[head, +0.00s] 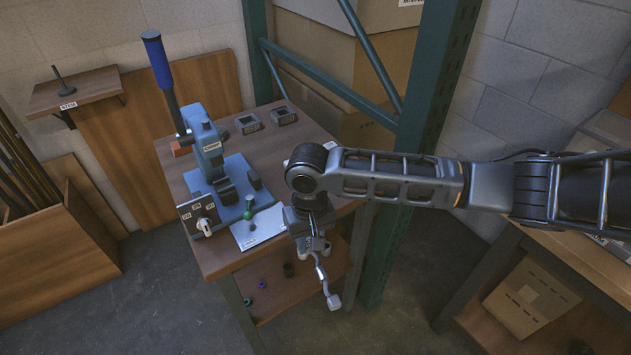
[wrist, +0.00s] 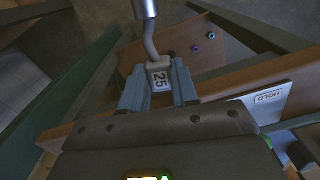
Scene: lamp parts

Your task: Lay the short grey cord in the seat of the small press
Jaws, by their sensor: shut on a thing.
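The short grey cord (head: 321,268) hangs from my gripper (head: 307,238), its lower fitting (head: 333,301) dangling past the table's front edge. In the wrist view my gripper (wrist: 159,85) is shut on the cord's pale end block marked 25 (wrist: 159,78). From the block the bent cord (wrist: 150,46) runs up to a metal cylinder (wrist: 145,8). The small blue press (head: 212,150), with its long blue-gripped lever (head: 158,62) raised, stands left of my gripper on the table. Its seat, under the head, is too small to make out clearly.
A knob box (head: 200,214) stands left. Two dark dies (head: 249,123) (head: 284,115) sit behind. A green post (head: 425,90) rises at right.

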